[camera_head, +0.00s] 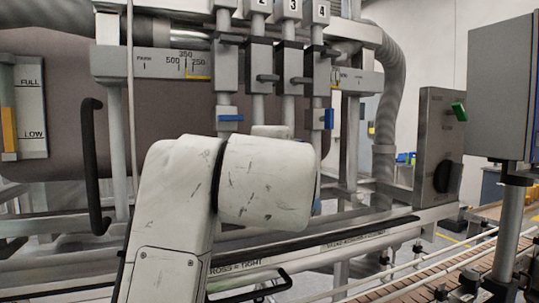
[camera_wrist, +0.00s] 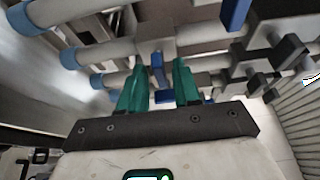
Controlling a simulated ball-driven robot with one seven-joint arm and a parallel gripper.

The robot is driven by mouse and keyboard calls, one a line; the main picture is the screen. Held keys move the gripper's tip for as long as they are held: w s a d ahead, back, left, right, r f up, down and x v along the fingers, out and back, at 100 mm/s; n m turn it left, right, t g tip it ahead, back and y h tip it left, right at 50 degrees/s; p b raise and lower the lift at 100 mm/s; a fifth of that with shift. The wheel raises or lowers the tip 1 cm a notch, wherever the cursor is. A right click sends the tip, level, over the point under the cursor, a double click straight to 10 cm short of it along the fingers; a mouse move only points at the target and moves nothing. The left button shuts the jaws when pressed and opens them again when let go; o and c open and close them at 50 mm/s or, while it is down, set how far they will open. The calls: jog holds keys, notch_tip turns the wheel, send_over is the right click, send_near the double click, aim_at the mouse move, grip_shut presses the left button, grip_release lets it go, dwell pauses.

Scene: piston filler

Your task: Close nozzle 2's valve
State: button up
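In the head view, the number plates 2 (camera_head: 262,4), 3 (camera_head: 293,6) and 4 (camera_head: 322,11) top the nozzle columns. My white arm covers the lower part of column 2, so its valve is hidden there. In the wrist view, my gripper (camera_wrist: 160,76) has two green fingers, open and apart. A blue valve handle (camera_wrist: 158,72) stands in the gap between them, with a gap visible on each side. It sits on a grey pipe; I cannot tell its nozzle number from this view. Another blue handle (camera_wrist: 235,14) is farther up.
The leftmost column has a blue handle lying crosswise (camera_head: 230,118); the rightmost has an upright one (camera_head: 328,119). A black door handle (camera_head: 94,165) is left of my arm. A grey control box (camera_head: 437,145) and conveyor (camera_head: 420,285) are at right. Blue-ringed pipe ends (camera_wrist: 72,58) lie left.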

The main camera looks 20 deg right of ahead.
jog(key=shift+o, duration=0.2)
jog(key=b+v, duration=0.1)
jog(key=v, duration=0.9)
jog(key=shift+s+a, duration=0.15)
jog(key=shift+s, duration=0.25)
